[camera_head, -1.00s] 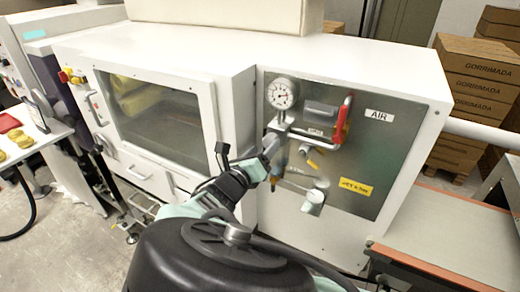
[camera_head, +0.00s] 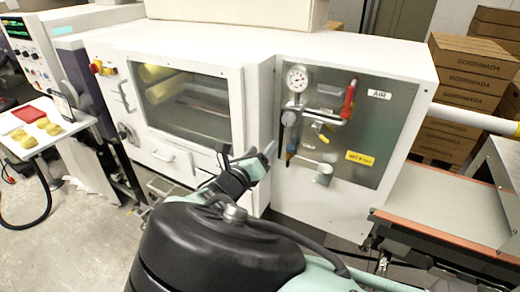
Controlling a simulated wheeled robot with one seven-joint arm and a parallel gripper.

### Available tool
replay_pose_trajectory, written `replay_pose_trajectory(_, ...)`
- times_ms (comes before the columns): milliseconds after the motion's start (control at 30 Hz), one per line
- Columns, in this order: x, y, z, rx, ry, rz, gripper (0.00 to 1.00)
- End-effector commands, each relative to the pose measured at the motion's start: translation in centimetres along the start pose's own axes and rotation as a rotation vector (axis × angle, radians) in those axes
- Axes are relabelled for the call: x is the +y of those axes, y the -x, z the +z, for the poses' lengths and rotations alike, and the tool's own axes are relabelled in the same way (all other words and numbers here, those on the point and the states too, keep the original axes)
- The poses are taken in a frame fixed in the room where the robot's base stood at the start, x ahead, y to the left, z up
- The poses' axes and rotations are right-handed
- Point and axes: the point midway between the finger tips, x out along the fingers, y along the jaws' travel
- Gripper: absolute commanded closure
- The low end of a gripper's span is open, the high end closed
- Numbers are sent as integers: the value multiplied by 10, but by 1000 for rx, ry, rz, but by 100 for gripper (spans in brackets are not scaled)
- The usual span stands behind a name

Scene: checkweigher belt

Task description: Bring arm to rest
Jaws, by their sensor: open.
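My gripper (camera_head: 248,154) is in front of the white machine (camera_head: 262,125), left of its metal air panel (camera_head: 375,115). Its fingers are apart and I see nothing between them. The panel carries a round pressure gauge (camera_head: 298,78), a red lever (camera_head: 349,100) standing upright, and a small cup-shaped fitting (camera_head: 324,173) low down. The gripper appears clear of the panel fittings. My arm's dark rounded body hides the floor below.
A small table (camera_head: 62,125) with a red tray (camera_head: 28,114) and yellow items stands at the left. A conveyor belt (camera_head: 450,205) runs at the right. Stacked cardboard boxes (camera_head: 470,75) stand behind it. Grey floor (camera_head: 80,240) is open at lower left.

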Motion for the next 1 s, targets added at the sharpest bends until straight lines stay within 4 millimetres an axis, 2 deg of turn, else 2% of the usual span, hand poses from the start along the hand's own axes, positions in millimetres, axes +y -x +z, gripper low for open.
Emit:
replay_pose_trajectory(67, -3, -3, -4, 23, -16, -5, 41)
replay_pose_trajectory(167, -17, -13, -27, 130, -93, -32, 41)
replay_pose_trajectory(267, -42, -22, -68, 330, -249, -87, 41)
replay_pose_trajectory(367, -70, -16, -113, 571, -455, -174, 41)
replay_pose_trajectory(400, -80, -10, -128, 664, -540, -214, 41)
replay_pose_trajectory(500, -101, 14, -156, 874, -746, -323, 41)
replay_pose_trajectory(600, -121, 44, -171, 1058, -942, -442, 41)
replay_pose_trajectory(800, -160, 109, -178, 1346, -1303, -705, 41)
replay_pose_trajectory(1000, -201, 170, -177, 1517, -1626, -991, 41)
